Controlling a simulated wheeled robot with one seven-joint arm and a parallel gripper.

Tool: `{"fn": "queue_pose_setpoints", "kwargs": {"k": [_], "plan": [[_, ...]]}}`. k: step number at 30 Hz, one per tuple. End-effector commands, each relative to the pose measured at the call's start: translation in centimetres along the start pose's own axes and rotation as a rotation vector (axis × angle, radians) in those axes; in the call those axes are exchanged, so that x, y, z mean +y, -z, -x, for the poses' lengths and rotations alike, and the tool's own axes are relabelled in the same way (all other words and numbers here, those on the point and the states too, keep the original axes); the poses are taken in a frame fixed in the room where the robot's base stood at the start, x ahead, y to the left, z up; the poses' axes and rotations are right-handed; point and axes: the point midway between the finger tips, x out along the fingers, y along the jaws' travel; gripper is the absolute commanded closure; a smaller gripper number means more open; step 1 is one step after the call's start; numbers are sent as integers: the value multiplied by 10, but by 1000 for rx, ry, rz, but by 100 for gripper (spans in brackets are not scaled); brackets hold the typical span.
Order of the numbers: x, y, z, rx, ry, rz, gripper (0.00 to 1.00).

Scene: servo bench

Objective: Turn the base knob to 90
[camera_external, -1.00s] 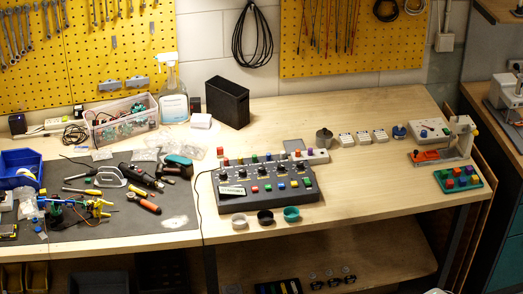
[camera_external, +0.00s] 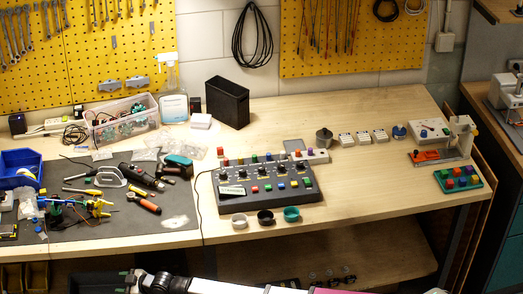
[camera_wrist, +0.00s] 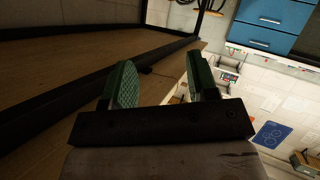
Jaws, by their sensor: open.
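A dark control box (camera_external: 268,198) with several black knobs along its upper part and coloured buttons below sits on the middle of the bench. Its labels are too small to read, so I cannot tell which knob is the base knob or its setting. A small display shows at its left. My gripper (camera_external: 122,282) is at the bottom edge of the external view, below and left of the box, in front of the bench and well apart from it. In the wrist view my gripper (camera_wrist: 163,80) has its two green fingers apart with nothing between them. The control box is not recognisable there.
Three small cups, one teal (camera_external: 291,214), stand before the box. A grey mat (camera_external: 110,215) with tools lies left. A black bin (camera_external: 228,102) stands behind. A green tray (camera_external: 466,180) of coloured blocks is at right. The wrist view shows blue drawers (camera_wrist: 265,25).

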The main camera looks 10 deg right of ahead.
Motion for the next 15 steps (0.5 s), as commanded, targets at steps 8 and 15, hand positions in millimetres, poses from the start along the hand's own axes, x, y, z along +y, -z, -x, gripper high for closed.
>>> {"fn": "queue_pose_setpoints", "kwargs": {"k": [8, 15], "plan": [[0, 135, 7, 16, 38, -61, 46], [8, 219, 24, 1, 61, -123, 46]]}}
